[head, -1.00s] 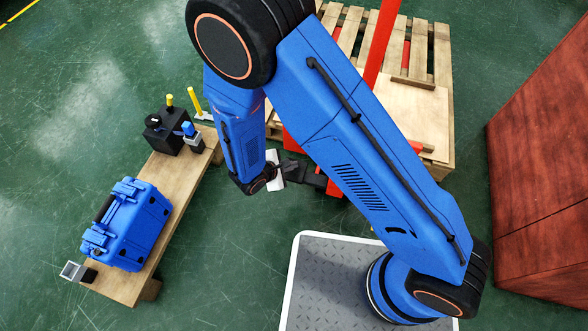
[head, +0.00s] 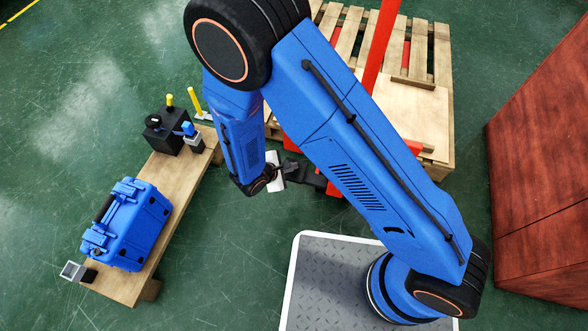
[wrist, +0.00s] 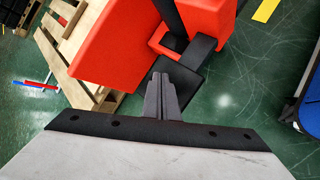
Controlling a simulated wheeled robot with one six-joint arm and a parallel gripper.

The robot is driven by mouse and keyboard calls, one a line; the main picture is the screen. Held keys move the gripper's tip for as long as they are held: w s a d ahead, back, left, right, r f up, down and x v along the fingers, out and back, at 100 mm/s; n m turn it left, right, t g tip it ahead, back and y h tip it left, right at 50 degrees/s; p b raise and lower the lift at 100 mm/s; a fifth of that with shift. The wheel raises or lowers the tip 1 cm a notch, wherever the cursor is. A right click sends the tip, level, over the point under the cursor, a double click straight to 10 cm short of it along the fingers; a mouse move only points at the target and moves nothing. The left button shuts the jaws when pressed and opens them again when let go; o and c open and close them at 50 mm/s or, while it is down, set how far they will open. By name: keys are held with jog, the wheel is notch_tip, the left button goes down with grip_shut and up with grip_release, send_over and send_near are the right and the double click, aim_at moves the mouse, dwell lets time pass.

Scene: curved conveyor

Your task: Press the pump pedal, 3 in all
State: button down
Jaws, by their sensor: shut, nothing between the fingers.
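A black pedal (wrist: 182,84) sticks out on a black arm from a red pallet-jack body (wrist: 190,22) in the wrist view. In the head view the dark pedal area (head: 312,180) shows beside my forearm, partly hidden by my arm. My gripper (wrist: 161,78) is shut and empty. Its fingertips overlap the pedal's near left part in the wrist view; I cannot tell whether they touch it. In the head view my gripper (head: 290,170) is small and dark, close against the pedal's left end.
A wooden pallet (head: 440,72) stands behind, crossed by a red bar (head: 382,45). A low bench (head: 128,284) at left carries a blue case (head: 130,225) and a black box (head: 168,136). A red-brown cabinet (head: 540,160) stands at right. Green floor lies free between.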

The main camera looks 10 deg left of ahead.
jog(key=shift+f, duration=1.5)
dwell(1.8)
dwell(0.4)
jog(key=shift+r, duration=1.95)
jog(key=shift+r, duration=2.5)
